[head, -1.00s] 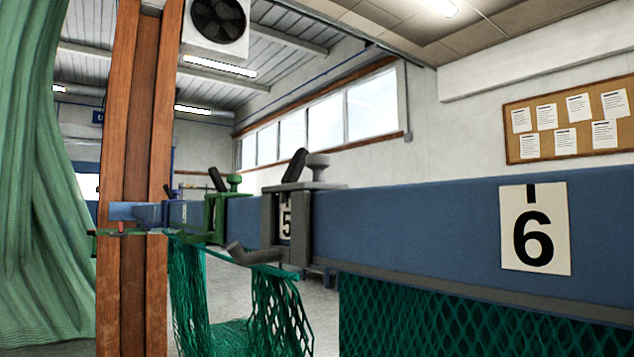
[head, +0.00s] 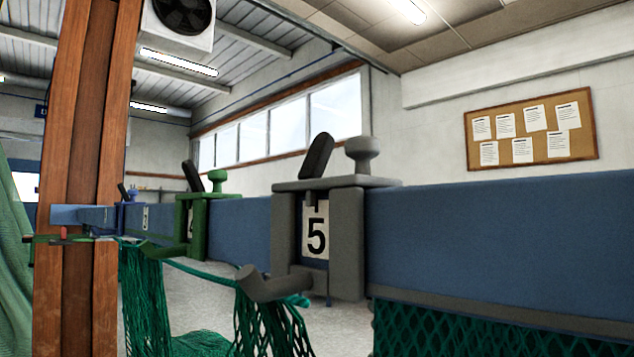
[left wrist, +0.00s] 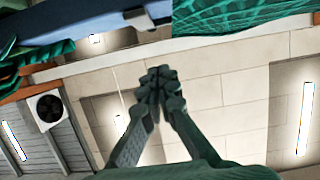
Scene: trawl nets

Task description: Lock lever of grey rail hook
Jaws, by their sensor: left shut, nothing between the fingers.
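The grey rail hook (head: 347,235) is clamped over the blue rail (head: 490,225) in the middle of the head view, around a plate with the number 5. Its dark lever (head: 317,156) stands up, tilted to the right, beside a grey knob (head: 363,150) on top. The hook's lower arm points left, with green net on it. My left gripper (left wrist: 160,80) shows only in the left wrist view, shut and empty, with ceiling behind it and rail and net at the top. My right gripper is in neither view.
A green rail hook (head: 200,212) and a blue one (head: 130,215) sit farther along the rail to the left. Green net (head: 265,320) hangs below the rail. A wooden post (head: 85,180) stands at left.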

